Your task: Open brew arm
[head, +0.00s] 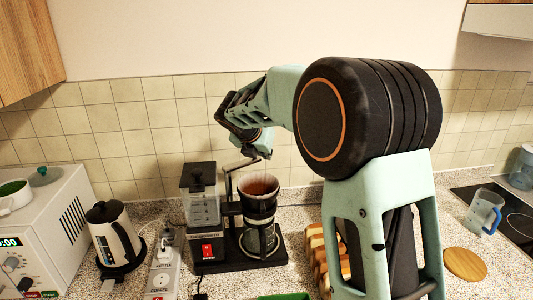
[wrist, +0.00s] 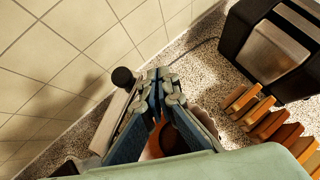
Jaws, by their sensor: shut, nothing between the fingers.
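The coffee maker (head: 235,258) stands on the counter in the head view, with a clear tank at its left. Its cone-shaped brew basket (head: 258,190), holding something brown, sits above a glass carafe (head: 260,236). A thin dark brew arm (head: 229,182) rises at the back, near the basket. My gripper (head: 264,154) is above the basket and close to the brew arm's upper part; I cannot tell whether they touch. In the wrist view my gripper (wrist: 157,74) is shut and empty. The brown basket (wrist: 167,138) shows below, partly hidden by the fingers. A black round knob (wrist: 122,77) is just left of the fingertips.
A white kettle (head: 113,236) and a power strip (head: 164,266) stand left of the coffee maker. A slatted wooden item (head: 317,258) is to its right, also in the wrist view near a black and silver toaster (wrist: 270,50). The tiled wall (head: 160,115) is close behind.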

